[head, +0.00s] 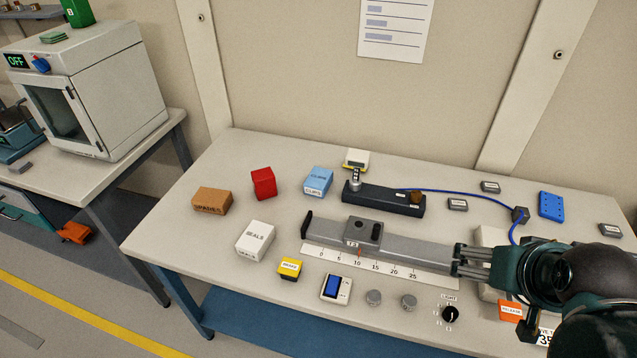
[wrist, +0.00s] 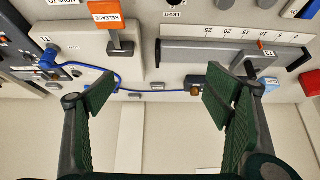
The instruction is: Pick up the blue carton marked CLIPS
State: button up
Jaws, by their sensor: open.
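The light-blue carton marked CLIPS (head: 318,181) stands on the bench, left of the dark block with the silver knob. My gripper (head: 457,261) is at the right side of the bench, over the right end of the grey rail, well apart from the carton. In the wrist view, my gripper (wrist: 160,92) shows its two green fingers spread wide with nothing between them. A small part of the light-blue carton (wrist: 272,81) shows there, beyond the right finger.
A red carton (head: 263,183), a brown carton (head: 212,201) and a white SEALS carton (head: 255,240) stand left of the blue one. The grey rail (head: 430,253) and dark block (head: 385,201) lie between my gripper and the carton. A blue cable (head: 465,194) crosses behind.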

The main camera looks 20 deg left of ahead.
jog(key=shift+r, duration=0.1)
jog(key=w+a+r+m+g+p, duration=0.2)
jog(key=w+a+r+m+p, duration=0.35)
jog(key=w, duration=0.55)
jog(key=m+g+p, duration=0.4)
jog(key=m+p, duration=0.1)
jog(key=m, duration=0.4)
send_over(319, 177)
jog(key=s+d, duration=0.3)
jog(key=d, duration=1.1)
jog(key=shift+y, duration=0.4)
notch_tip(319, 177, down, 4)
jog(key=shift+a+f, duration=0.1)
jog(key=w+a+f+m+p, duration=0.1)
jog(key=a+f, duration=0.2)
jog(key=a, duration=0.1)
jog(key=w+a+f+m+p, duration=0.1)
jog(key=a+f, duration=0.2)
jog(key=a, duration=0.2)
jog(key=w+a+f+m+g+p, duration=0.1)
jog(key=a+f+m, duration=0.1)
jog(key=a+f, duration=0.2)
jog(key=shift+a+h+p, duration=0.25)
jog(key=shift+h+p, duration=0.05)
jog(key=shift+h, duration=0.1)
jog(key=shift+a+f, duration=0.2)
jog(key=shift+f, duration=0.05)
jog(key=shift+f, duration=1.3)
